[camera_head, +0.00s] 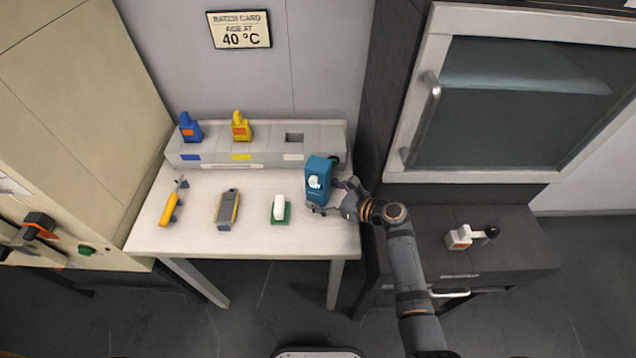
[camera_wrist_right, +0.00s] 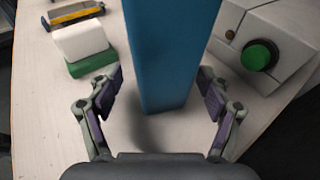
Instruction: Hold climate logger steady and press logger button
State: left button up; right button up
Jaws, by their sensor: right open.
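A tall blue box (camera_head: 318,172) with a white patch on its front stands upright at the right end of the white table. It also shows in the right wrist view (camera_wrist_right: 168,50). My right gripper (camera_head: 333,196) is open, with its fingers low on either side of the box. In the wrist view my right gripper (camera_wrist_right: 160,88) shows gaps between both fingers and the box. A grey handheld device with yellow sides (camera_head: 227,210) lies left of centre on the table. I cannot tell for certain which object is the climate logger. My left gripper is not in view.
A white block on a green base (camera_head: 280,208) stands just left of the box. A yellow tool (camera_head: 170,205) lies further left. A dark cabinet (camera_head: 500,220) stands right.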

jog(key=shift+a, duration=0.1)
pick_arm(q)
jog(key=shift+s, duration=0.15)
pick_arm(e)
jog(key=c, duration=1.1)
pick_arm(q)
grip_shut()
pick_arm(e)
jog(key=shift+o, duration=0.2)
jog(key=shift+f, duration=0.1)
dwell(0.6)
